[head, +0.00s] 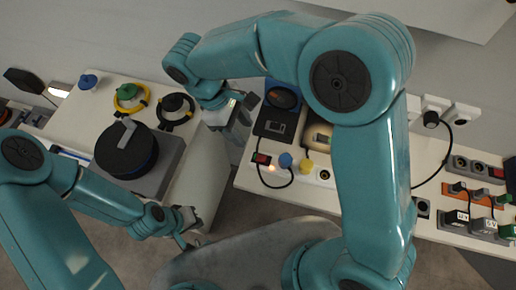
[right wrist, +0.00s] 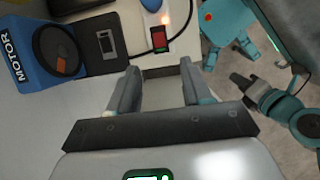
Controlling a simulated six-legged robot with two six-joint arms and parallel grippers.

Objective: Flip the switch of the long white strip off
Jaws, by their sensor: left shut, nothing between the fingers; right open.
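The long white strip (head: 315,178) lies along the front edge of the right table, with a blue plug (head: 285,160), a yellow plug (head: 307,166) and a red switch (head: 262,158) at its left end. In the right wrist view the red switch (right wrist: 160,40) sits in a black frame beside a glowing orange lamp (right wrist: 165,18). My right gripper (head: 239,136) is open and empty, just left of the switch; its fingertips (right wrist: 158,68) are apart, with the switch ahead between them. My left gripper (head: 184,242) is shut and empty, low at the left of the gap between tables.
A blue motor unit (right wrist: 45,50) and a black device (head: 272,124) stand beside the strip. A grey strip (head: 475,165) and an orange strip (head: 482,197) lie far right.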

